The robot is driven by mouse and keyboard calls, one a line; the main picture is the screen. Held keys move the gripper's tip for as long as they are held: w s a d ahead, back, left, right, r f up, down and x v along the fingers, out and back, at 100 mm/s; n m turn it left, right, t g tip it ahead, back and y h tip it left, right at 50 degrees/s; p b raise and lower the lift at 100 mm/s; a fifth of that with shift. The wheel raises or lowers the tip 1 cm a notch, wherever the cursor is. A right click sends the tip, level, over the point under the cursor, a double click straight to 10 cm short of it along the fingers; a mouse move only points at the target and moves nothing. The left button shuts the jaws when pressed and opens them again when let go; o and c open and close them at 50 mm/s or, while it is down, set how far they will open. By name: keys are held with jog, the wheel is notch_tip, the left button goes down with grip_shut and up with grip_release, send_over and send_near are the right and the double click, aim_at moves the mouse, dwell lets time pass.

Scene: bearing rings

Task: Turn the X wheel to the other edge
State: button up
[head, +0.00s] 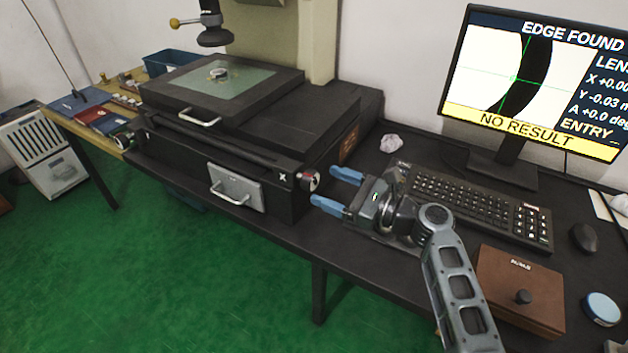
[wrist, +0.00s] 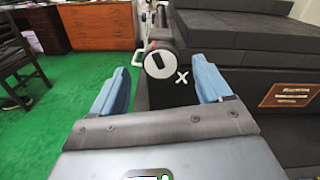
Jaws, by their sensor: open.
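The X wheel (head: 309,181) is a small round knob with a pale face and a dark mark, beside a white X on the right end of the black measuring stage. In the wrist view the X wheel (wrist: 159,64) lies straight ahead, between and beyond the fingertips. My gripper (head: 324,187) is open and empty, its two blue fingers pointing at the wheel from the right; it also shows in the wrist view (wrist: 160,78). The fingers appear apart from the wheel. A small ring (head: 217,73) lies on the glass stage plate (head: 245,81).
The monitor (head: 530,80) reads "EDGE FOUND" and "NO RESULT", with a dark curved band at a green cross. A keyboard (head: 470,205), crumpled paper (head: 391,144), a mouse (head: 583,238) and a brown box (head: 520,290) are on the table near my arm. Green floor lies in front.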

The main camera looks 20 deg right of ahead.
aim_at(317, 182)
jog(key=shift+x, duration=2.4)
jog(key=c, duration=1)
jog(key=shift+f+n, duration=0.1)
jog(key=shift+n, duration=0.3)
